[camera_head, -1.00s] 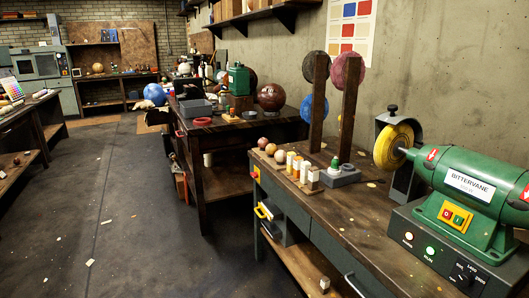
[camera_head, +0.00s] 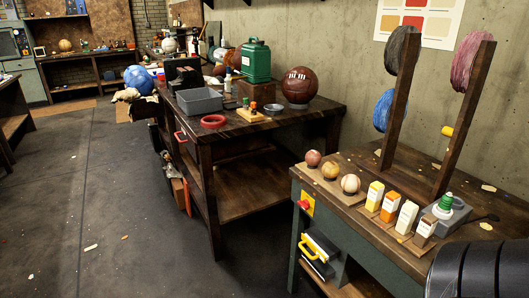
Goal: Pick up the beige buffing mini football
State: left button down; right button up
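Three small balls sit in a row on a wooden strip on the near workbench, in the head view. The cream-coloured one at the right end, with what look like dark seams, best fits the beige buffing mini football (camera_head: 350,184). A tan ball (camera_head: 330,172) is in the middle and a reddish ball (camera_head: 313,158) at the left end. The beige ball is uncovered and nothing touches it from above. Neither of my grippers shows in the view.
Several small bottles (camera_head: 390,206) stand right of the balls on the near workbench (camera_head: 345,212). Behind them are wooden posts (camera_head: 396,110) with cord coils. A second table (camera_head: 262,127) holds a green can (camera_head: 256,60) and a brown ball (camera_head: 299,86). The floor (camera_head: 110,210) at left is mostly clear.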

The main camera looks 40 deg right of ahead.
aim_at(330, 170)
jog(key=z, duration=0.5)
jog(key=i, duration=1.3)
jog(key=z, duration=1.1)
